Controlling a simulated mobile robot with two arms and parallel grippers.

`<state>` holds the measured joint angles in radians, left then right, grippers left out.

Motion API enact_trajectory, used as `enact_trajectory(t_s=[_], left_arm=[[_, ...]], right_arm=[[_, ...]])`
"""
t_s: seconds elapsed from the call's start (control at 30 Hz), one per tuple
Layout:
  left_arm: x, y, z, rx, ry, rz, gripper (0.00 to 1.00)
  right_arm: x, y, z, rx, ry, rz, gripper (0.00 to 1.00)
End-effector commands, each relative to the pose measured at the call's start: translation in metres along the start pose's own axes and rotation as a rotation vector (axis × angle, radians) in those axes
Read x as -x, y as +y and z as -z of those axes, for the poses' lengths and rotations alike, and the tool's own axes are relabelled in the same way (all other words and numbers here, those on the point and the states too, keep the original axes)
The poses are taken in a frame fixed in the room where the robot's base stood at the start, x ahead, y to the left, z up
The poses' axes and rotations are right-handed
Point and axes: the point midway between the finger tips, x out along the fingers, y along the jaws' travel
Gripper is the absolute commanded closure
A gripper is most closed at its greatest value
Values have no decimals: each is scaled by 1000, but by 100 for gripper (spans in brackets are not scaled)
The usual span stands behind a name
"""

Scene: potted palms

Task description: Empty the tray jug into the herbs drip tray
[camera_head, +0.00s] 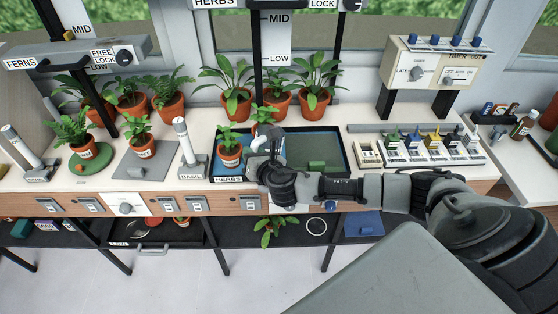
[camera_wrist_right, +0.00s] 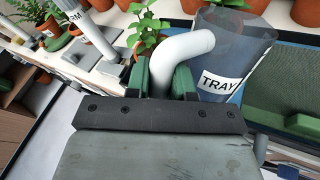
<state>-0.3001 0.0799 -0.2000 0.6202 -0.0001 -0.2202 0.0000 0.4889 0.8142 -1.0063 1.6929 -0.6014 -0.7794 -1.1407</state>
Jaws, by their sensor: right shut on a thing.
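The herbs drip tray (camera_head: 344,152) is a dark-rimmed tray with a blue-grey floor, on the bench in the head view. My right gripper (camera_wrist_right: 172,82) is shut on the white curved handle of the tray jug (camera_wrist_right: 238,45). The jug is clear, bluish and labelled TRAY. In the head view the right gripper (camera_head: 268,153) is over the left-middle part of the tray, and my wrist and hand largely hide the jug. I cannot tell how much the jug holds or how far it tilts. My left gripper is not in view.
A potted herb (camera_head: 230,153) stands in the tray's left end, and a green block (camera_head: 317,165) lies in its right part. Several potted palms (camera_head: 318,85) stand behind. A BASIL post (camera_head: 185,143) is left of the tray; a row of switches (camera_head: 432,144) is right.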

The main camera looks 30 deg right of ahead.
Motion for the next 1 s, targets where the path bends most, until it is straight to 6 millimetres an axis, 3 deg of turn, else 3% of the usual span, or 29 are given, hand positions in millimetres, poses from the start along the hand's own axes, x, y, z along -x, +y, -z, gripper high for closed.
enact_trajectory(t_s=[0.03, 0.17, 0.57, 1.0], left_arm=[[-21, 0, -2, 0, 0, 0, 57], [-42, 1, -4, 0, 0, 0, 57], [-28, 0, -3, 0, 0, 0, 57], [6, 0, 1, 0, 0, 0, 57]], right_arm=[[-4, -5, 18, 38, -27, -1, 100], [-7, -10, 32, 136, -94, -1, 100], [-4, -5, 18, 148, -101, -2, 100], [4, 6, -13, 147, -99, -2, 100]])
